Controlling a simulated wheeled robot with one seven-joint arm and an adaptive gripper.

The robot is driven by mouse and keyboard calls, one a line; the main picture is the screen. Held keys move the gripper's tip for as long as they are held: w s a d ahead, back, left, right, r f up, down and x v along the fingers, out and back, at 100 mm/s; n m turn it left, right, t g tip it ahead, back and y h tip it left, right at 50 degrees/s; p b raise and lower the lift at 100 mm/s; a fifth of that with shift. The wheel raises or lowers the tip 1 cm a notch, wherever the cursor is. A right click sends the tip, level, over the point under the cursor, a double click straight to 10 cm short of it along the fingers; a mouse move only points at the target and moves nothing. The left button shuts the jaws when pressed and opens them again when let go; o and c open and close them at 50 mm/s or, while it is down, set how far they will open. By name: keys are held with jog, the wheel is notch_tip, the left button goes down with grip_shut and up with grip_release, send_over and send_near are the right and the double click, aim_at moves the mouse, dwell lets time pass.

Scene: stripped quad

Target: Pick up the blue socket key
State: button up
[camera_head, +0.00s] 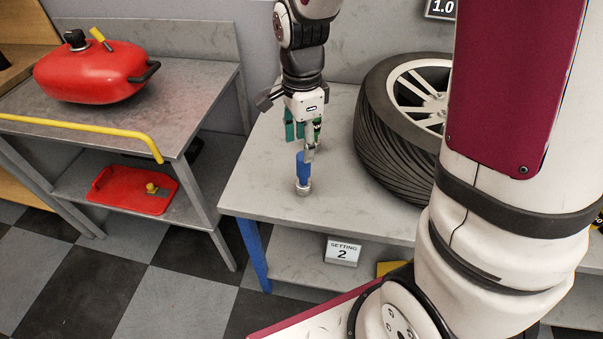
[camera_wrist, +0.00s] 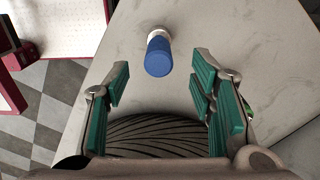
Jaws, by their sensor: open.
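The blue socket key (camera_head: 303,172) stands upright on the grey table (camera_head: 262,196), with a blue upper part and a metal socket end at the bottom. In the wrist view the socket key (camera_wrist: 158,55) shows near the top centre, seen from above, beyond the fingertips. My gripper (camera_head: 304,138) is above and close to the key in the head view, pointing down. In the wrist view my gripper (camera_wrist: 160,88) is open, its green-padded fingers spread to the left and right with nothing between them. One finger partly overlaps the key's top in the head view.
A large tyre (camera_head: 392,140) lies on the table right of the key. A red canister (camera_head: 95,75) stands on a separate bench at left. The table's front left is clear.

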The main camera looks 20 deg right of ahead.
aim_at(303, 174)
jog(key=shift+d+f, duration=0.15)
jog(key=shift+f, duration=2.65)
grip_shut()
